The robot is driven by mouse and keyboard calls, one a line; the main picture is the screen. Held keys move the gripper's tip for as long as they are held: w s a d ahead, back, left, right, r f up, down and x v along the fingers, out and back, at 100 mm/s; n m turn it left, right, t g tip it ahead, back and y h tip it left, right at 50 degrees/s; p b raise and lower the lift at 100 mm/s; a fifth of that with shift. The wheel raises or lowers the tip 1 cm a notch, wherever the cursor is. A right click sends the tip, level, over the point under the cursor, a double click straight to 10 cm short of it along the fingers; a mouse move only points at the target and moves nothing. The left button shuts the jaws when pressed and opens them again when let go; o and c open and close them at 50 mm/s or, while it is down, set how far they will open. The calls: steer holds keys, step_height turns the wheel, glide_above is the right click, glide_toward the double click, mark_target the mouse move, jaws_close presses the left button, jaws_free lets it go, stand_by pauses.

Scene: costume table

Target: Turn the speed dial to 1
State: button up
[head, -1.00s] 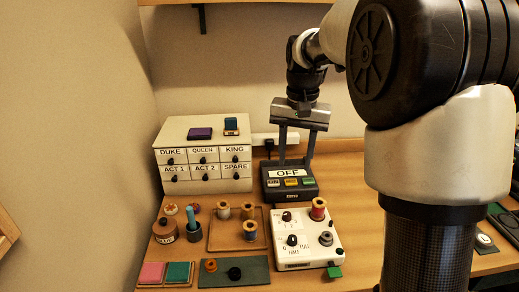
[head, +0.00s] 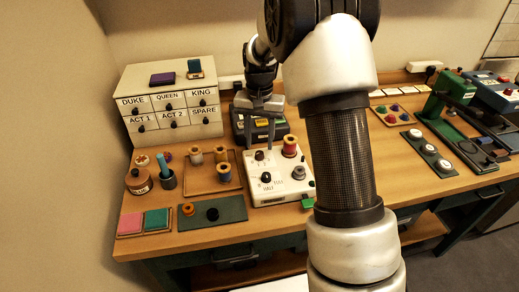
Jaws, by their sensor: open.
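A white control box (head: 290,188) stands on the table near the middle. On its top are an upper black dial (head: 259,155) and a lower black dial (head: 266,177). "HALF" and "FULL" are printed by the lower dial. The marks by the upper dial, and which dial is the speed dial, are too small to tell. My gripper (head: 261,146) is open and points down, with its two fingers apart at the box's back left, around or just above the upper dial. I cannot tell whether it touches.
A dark display unit (head: 282,127) stands behind the box. A wooden spool tray (head: 200,186) lies to its left, and a green mat (head: 230,205) at front left. A labelled drawer cabinet (head: 165,75) stands behind.

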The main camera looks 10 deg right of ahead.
mark_target(260, 152)
steer(key=shift+f, duration=1.95)
jaws_close()
steer(key=n, duration=0.8)
steer(key=shift+n, duration=0.3)
